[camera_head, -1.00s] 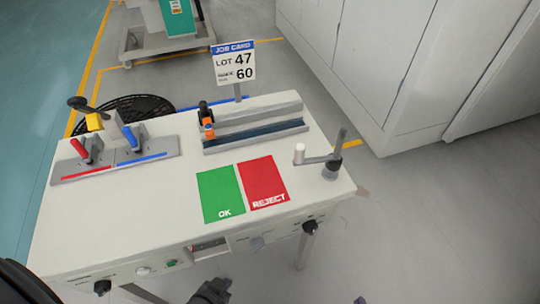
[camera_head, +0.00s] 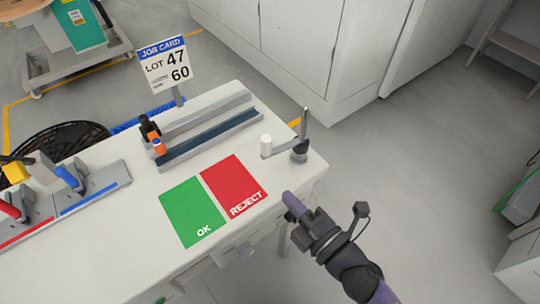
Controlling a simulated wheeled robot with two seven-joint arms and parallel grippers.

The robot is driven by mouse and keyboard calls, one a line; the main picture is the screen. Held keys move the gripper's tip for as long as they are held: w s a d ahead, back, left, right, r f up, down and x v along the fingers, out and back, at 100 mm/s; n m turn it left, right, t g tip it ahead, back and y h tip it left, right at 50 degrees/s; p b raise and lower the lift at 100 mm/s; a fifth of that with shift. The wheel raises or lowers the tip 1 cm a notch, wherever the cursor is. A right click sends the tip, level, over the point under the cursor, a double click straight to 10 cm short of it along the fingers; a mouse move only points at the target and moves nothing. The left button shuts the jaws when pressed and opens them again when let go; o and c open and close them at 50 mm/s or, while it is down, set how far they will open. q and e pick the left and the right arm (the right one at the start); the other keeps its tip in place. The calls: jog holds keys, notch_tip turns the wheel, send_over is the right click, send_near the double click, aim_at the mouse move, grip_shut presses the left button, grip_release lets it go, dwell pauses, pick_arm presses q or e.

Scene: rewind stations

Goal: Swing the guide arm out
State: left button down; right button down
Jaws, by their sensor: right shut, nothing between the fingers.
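The guide arm (camera_head: 283,149) is a short grey bar at the right end of the table. It runs from a dark pivot base with an upright post (camera_head: 304,125) to a white roller (camera_head: 266,145) at its left end. The bar lies over the tabletop. My right gripper (camera_head: 290,200) comes in from the lower right and appears just beyond the table's front right edge, below the guide arm in the picture. Its fingers are shut, with nothing seen between them, and it is apart from the guide arm. My left gripper is not in view.
The table (camera_head: 135,200) bears a green OK mat (camera_head: 192,210), a red REJECT mat (camera_head: 233,185), and a grooved rail (camera_head: 210,138) with an orange part. Red and blue lever clamps (camera_head: 68,178) stand at left. A job card (camera_head: 166,64) stands behind.

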jog(key=w+a, duration=0.3)
jog(key=w, duration=0.7)
jog(key=shift+a+b, duration=0.35)
jog(key=shift+a, duration=0.05)
jog(key=shift+s, duration=0.1)
